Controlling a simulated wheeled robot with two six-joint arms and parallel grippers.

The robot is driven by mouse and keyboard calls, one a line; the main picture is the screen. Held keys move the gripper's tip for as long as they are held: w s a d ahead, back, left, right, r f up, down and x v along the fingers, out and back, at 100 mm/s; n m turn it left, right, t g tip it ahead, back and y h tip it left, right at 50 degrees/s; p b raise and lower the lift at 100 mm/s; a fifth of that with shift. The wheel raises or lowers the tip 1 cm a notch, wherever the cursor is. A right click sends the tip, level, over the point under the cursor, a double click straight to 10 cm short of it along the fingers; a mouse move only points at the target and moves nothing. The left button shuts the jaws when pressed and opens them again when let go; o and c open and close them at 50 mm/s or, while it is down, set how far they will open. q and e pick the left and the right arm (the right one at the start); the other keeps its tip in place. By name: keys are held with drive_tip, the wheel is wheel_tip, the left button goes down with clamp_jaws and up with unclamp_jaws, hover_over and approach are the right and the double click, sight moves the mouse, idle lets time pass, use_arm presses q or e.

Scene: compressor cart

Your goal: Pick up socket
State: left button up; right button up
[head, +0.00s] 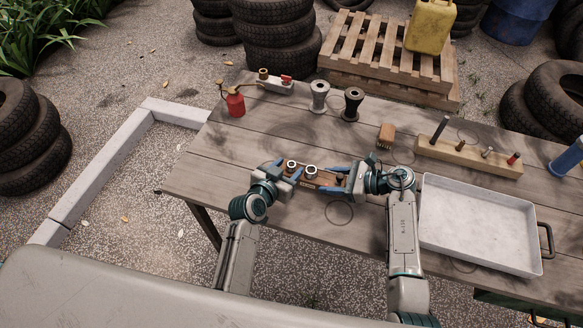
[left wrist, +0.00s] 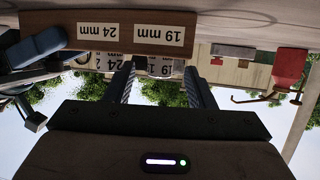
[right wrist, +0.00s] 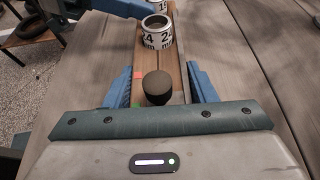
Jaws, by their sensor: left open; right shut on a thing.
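A wooden socket holder (head: 325,180) lies on the table and carries two silver sockets. Its front labels read 19 mm and 24 mm in the left wrist view (left wrist: 135,33). The 24 mm socket (right wrist: 157,32) stands upright nearer my right gripper; the 19 mm socket (head: 291,164) stands at the left end. My left gripper (left wrist: 160,88) is open, its fingers on either side of the 19 mm socket; contact cannot be told. My right gripper (right wrist: 160,92) is shut on the holder's right end, beside a dark round knob (right wrist: 157,87).
A metal tray (head: 480,225) lies to the right. Behind stand a wooden block with pegs (head: 467,155), a brush (head: 386,135), two flared cylinders (head: 319,97) (head: 352,104) and a red oil can (head: 235,103). The table (head: 210,165) is bare left of the holder.

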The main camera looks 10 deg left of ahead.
use_arm(q)
drive_tip(key=shift+w, duration=0.1)
clamp_jaws()
drive_tip(key=shift+r, duration=0.6)
wheel_tip(320, 180, up, 3)
drive_tip(key=shift+f, duration=0.2)
drive_tip(key=s+a, duration=0.3)
drive_tip(key=s, duration=0.5)
drive_tip(key=s+a, duration=0.2)
drive_tip(key=s, duration=0.7)
drive_tip(key=shift+a+f, duration=0.15)
drive_tip(key=shift+a, duration=0.25)
use_arm(e)
drive_tip(key=o, duration=1.2)
